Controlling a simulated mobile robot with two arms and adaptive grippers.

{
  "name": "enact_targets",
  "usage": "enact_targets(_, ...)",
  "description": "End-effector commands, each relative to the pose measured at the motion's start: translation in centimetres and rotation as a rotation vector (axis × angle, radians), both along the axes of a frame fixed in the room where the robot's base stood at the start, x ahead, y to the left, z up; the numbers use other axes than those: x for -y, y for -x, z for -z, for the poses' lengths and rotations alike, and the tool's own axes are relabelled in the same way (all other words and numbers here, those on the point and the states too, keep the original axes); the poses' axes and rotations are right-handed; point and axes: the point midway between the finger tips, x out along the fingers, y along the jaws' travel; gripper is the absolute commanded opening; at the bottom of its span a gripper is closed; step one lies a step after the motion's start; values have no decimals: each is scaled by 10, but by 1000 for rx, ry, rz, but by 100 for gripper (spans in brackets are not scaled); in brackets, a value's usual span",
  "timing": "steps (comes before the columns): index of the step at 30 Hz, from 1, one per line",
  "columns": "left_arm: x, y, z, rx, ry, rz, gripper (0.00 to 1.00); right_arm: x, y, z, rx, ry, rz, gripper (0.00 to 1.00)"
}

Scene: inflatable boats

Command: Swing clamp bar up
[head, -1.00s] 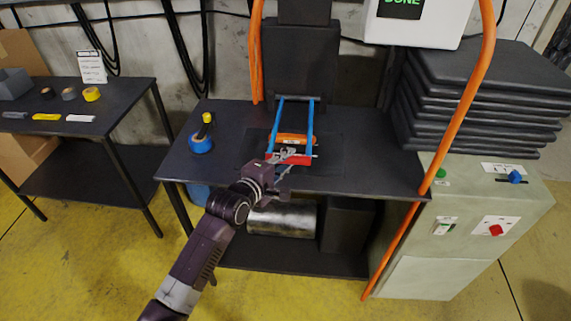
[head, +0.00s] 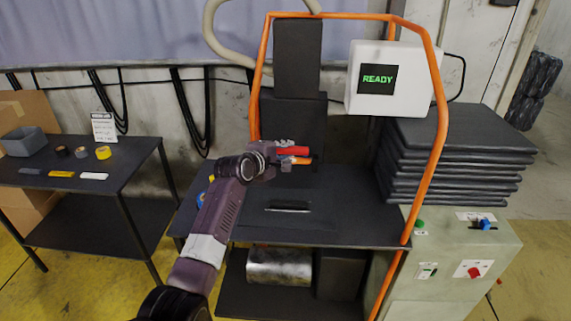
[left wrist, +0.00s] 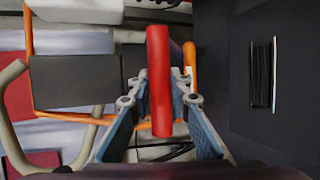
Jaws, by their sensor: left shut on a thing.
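The clamp bar has a red grip (head: 292,151) and an orange bar (head: 296,160) beside it. In the head view it is raised well above the press table (head: 345,215), in front of the dark upright column. My left gripper (head: 277,153) is shut on the red grip. In the left wrist view the red grip (left wrist: 159,85) runs between the fingertips (left wrist: 160,93), and part of the orange bar (left wrist: 190,60) shows beyond the right finger. The clamp's blue side arms are mostly hidden behind my arm in the head view. My right gripper is not in view.
An orange tube frame (head: 436,100) surrounds the press. A white box with a screen reading READY (head: 377,79) hangs at right. Dark stacked sheets (head: 450,160) lie on the control cabinet (head: 465,245). A side table (head: 75,188) with tape rolls stands left. The table front is clear.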

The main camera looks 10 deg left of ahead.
Motion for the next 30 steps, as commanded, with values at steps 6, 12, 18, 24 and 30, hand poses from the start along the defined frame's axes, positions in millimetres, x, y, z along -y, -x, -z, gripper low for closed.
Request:
enact_targets(6,0,-9,-11,1,0,0,0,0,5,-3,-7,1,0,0)
enact_targets(12,-1,-11,-15,7,1,-2,0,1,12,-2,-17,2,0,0)
enact_targets(18,-2,-11,-18,13,1,-3,0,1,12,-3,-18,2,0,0)
enact_targets(24,-2,-11,-17,12,2,-3,36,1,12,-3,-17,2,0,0)
enact_targets(30,-1,-10,-13,5,0,-1,36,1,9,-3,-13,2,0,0)
